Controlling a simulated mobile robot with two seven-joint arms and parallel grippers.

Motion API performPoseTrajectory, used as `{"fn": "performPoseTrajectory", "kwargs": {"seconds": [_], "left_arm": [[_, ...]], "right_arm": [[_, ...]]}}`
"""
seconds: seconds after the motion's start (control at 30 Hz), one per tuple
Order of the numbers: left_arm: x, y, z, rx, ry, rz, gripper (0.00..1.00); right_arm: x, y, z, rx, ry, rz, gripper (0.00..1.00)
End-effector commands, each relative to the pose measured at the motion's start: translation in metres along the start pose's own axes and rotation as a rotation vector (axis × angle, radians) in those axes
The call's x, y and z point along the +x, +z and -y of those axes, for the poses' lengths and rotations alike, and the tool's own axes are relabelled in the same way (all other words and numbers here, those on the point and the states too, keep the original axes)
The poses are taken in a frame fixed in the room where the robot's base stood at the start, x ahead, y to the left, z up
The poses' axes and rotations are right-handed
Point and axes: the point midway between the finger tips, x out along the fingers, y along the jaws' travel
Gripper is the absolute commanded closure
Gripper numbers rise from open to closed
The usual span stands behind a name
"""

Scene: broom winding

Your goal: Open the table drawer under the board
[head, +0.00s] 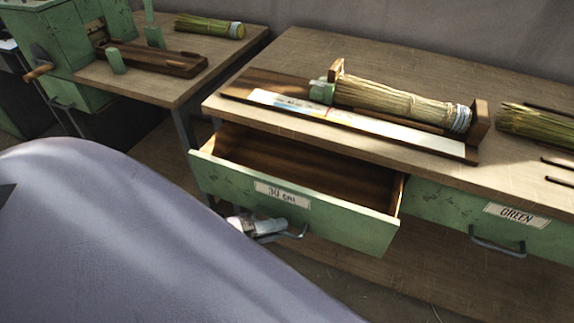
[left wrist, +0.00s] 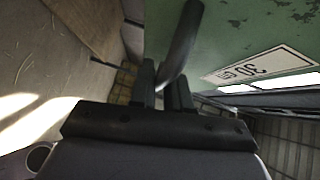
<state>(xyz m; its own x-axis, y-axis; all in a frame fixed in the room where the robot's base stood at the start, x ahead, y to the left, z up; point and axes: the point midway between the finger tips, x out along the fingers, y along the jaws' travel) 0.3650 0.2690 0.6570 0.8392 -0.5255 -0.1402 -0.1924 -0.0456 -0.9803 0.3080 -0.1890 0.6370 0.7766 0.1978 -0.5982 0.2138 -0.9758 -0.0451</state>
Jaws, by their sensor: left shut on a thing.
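The green table drawer (head: 340,222) under the board, with a "30 cm" label (head: 281,194), is pulled well out and its wooden inside looks empty. The board (head: 245,84) lies on the table above it and holds a straw bundle (head: 405,101). My left gripper (head: 272,229) is at the drawer's handle (head: 297,234). In the left wrist view the gripper (left wrist: 165,85) is shut on the dark curved handle (left wrist: 181,42), with the green drawer front (left wrist: 250,40) beside it. My right gripper is not in view.
A second green drawer (head: 455,213), labelled "GREEN", is shut at the right. Green straw (head: 540,123) lies on the table's right end. A table at the left carries a green machine (head: 62,40). My arm covers the lower left.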

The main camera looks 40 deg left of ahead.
Motion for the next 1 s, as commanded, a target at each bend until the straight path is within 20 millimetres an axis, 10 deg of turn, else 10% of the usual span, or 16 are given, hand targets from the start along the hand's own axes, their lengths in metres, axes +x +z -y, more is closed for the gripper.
{"fn": "performPoseTrajectory", "kwargs": {"seconds": [0.4,1.0], "left_arm": [[-0.067,-0.066,-0.017,-0.001,0.001,0.002,1.00],[-0.081,-0.081,-0.023,0.003,-0.002,0.000,1.00]], "right_arm": [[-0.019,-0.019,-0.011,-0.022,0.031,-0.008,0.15],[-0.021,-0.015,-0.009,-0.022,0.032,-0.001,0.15]]}}
